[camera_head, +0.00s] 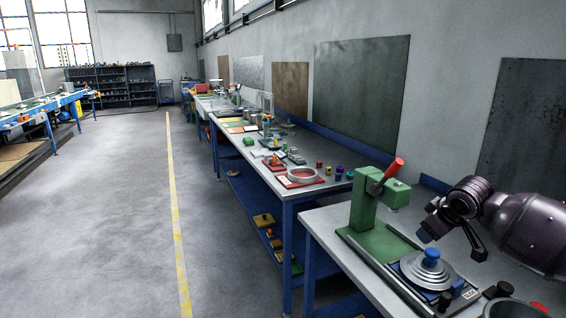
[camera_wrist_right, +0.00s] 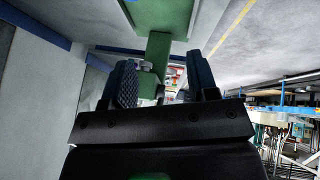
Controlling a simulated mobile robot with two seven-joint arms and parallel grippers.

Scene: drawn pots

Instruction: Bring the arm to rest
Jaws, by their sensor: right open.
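My right arm comes in from the right in the head view. My right gripper (camera_head: 452,243) is open and empty, with its fingers apart, above and beside a round grey stepped piece with a blue knob (camera_head: 431,257). In the right wrist view its two dark fingers (camera_wrist_right: 170,85) stand apart, with part of a green press column (camera_wrist_right: 158,50) showing between and beyond them. The green press (camera_head: 364,205) with a red handle stands on the near bench, to the left of the gripper. My left gripper does not show.
The near bench (camera_head: 330,228) holds the press, its green base plate and dark round items at the front right. A longer bench with several small parts (camera_head: 302,176) runs away behind it. The floor (camera_head: 110,220) to the left is clear, with a yellow line.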

